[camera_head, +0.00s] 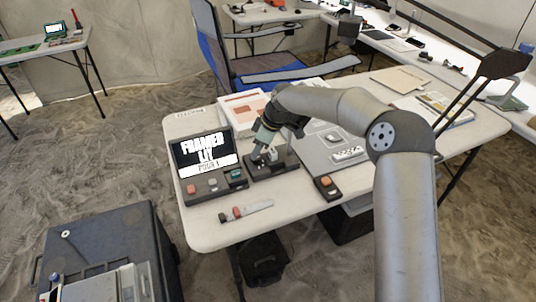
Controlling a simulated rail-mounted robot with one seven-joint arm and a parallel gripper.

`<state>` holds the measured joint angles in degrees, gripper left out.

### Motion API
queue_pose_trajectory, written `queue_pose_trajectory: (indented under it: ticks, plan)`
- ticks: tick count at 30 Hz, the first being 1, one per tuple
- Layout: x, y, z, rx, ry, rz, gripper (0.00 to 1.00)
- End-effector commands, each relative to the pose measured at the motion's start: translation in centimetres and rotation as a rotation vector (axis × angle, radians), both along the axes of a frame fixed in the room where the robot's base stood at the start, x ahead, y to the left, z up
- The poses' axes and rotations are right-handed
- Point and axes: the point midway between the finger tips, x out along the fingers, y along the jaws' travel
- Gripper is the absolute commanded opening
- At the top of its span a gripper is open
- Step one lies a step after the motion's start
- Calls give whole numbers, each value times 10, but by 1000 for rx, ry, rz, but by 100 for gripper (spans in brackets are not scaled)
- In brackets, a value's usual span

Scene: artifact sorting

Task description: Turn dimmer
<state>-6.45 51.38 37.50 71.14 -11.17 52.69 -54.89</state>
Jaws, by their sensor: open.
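My gripper (259,156) reaches down from the end of my grey arm over a small dark box (262,174) on the white table. Its fingertips are at or just above the top of that box; I cannot tell whether they touch anything. A small light part shows beside the fingers on the box. Left of it stands a dark console (213,189) with a lit screen (205,154) showing white letters, and red, grey and green controls along its front. A small dark unit with an orange button (326,181) lies to the right. I cannot tell which control is the dimmer.
The white table (290,209) has a bare front strip with a small red-ended tool (245,210). A blue chair (225,60) stands beyond. A dark crate (110,240) is at lower left.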

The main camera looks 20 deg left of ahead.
Motion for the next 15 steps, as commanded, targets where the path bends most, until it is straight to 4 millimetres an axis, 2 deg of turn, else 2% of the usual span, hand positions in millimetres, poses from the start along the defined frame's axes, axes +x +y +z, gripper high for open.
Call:
queue_pose_trajectory:
  ticks: [7, 15]
  plan:
    - [-35, -23, 49, -2, -5, -2, 47]
    - [-84, -53, 73, -3, -4, -3, 47]
